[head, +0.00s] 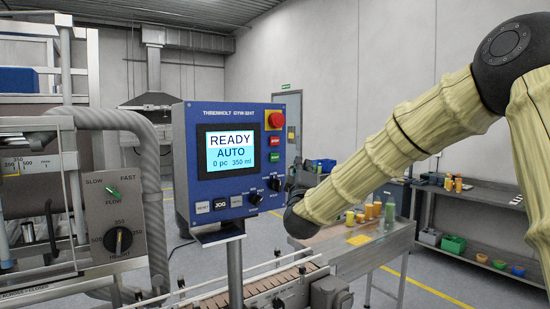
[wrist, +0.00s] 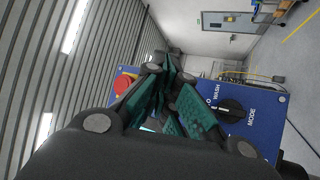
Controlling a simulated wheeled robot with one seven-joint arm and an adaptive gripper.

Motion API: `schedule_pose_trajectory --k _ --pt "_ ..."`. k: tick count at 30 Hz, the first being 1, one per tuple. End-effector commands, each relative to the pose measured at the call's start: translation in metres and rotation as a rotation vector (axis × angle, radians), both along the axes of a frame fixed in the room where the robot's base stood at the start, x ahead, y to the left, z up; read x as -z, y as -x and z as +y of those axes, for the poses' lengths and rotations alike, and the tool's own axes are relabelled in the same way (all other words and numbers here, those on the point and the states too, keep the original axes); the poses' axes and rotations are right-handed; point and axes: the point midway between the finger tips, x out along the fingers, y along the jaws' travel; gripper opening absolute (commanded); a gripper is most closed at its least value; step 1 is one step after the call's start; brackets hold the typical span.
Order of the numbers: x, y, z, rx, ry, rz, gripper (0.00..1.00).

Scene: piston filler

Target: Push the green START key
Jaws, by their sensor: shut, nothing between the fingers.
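In the head view my arm's dark end is at the panel's lower right, and the fingers cannot be made out. In the wrist view my gripper (wrist: 163,66) is shut and empty, its green-padded fingers in front of the panel. The red mushroom button (wrist: 124,84) shows left of the fingers and the MODE knob (wrist: 230,110) right. The START key is not visible there, and contact cannot be told.
The panel's screen (head: 230,150) reads READY, AUTO, 0 pc, 350 ml. A conveyor (head: 270,283) runs below the panel. A grey box with FLOW and HEIGHT knobs (head: 115,220) stands at left. A metal table (head: 375,250) with bottles is behind my arm.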

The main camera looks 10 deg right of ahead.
Motion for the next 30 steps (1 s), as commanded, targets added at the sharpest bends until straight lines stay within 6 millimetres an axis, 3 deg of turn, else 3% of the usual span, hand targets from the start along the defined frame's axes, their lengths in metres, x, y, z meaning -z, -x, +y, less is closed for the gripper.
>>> schedule_pose_trajectory --k 14,30 --pt "0.0 -0.006 0.002 0.0 -0.001 0.0 0.0" --pt "0.0 -0.06 0.022 0.0 -0.001 0.0 0.0"
